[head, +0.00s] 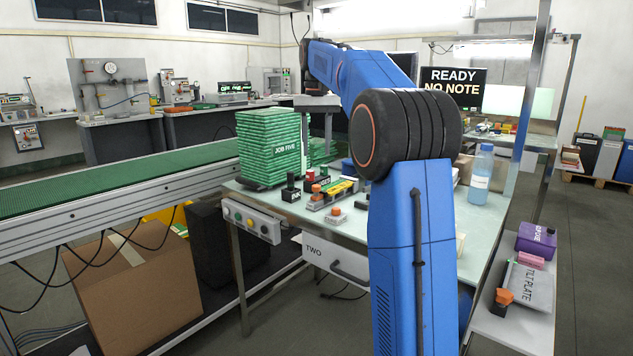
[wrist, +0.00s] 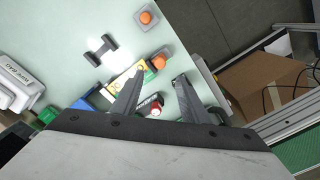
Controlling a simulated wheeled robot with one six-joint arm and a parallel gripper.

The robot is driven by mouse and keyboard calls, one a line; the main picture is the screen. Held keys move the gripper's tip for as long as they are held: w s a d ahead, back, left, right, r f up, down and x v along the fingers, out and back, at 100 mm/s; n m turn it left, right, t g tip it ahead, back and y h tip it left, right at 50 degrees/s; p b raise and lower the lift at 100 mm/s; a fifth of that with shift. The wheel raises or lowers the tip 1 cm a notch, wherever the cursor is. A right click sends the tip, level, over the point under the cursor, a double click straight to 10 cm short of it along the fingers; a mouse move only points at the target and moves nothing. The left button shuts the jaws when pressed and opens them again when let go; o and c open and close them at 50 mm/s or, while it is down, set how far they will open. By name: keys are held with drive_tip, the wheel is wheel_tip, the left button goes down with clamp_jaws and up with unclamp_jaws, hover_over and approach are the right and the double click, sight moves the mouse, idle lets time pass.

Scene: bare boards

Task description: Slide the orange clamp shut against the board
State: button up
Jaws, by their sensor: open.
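An orange clamp (wrist: 158,62) sits at one end of a fixture that holds a yellow board (wrist: 124,84) in the wrist view. In the head view the clamp (head: 316,188) is at the left end of the fixture and the yellow board (head: 341,188) runs to its right. A gap between clamp and board cannot be judged. My gripper (wrist: 159,76) is open and empty, its fingers spread, with the clamp showing between and just beyond the fingertips. The fingers appear above the table, not touching the clamp. A second orange-topped block (wrist: 146,17) stands apart; the head view shows it too (head: 334,212).
A red-topped part (wrist: 155,106) lies close to the fingers, and a dark dumbbell-shaped part (wrist: 101,49) is beside the fixture. A tall green stack (head: 268,150) stands at the back left of the table, a blue bottle (head: 481,172) at the right.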

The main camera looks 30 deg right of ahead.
sight(316, 186)
wheel_tip(316, 186, down, 11)
drive_tip(key=shift+f, duration=0.1)
idle(0.3)
clamp_jaws()
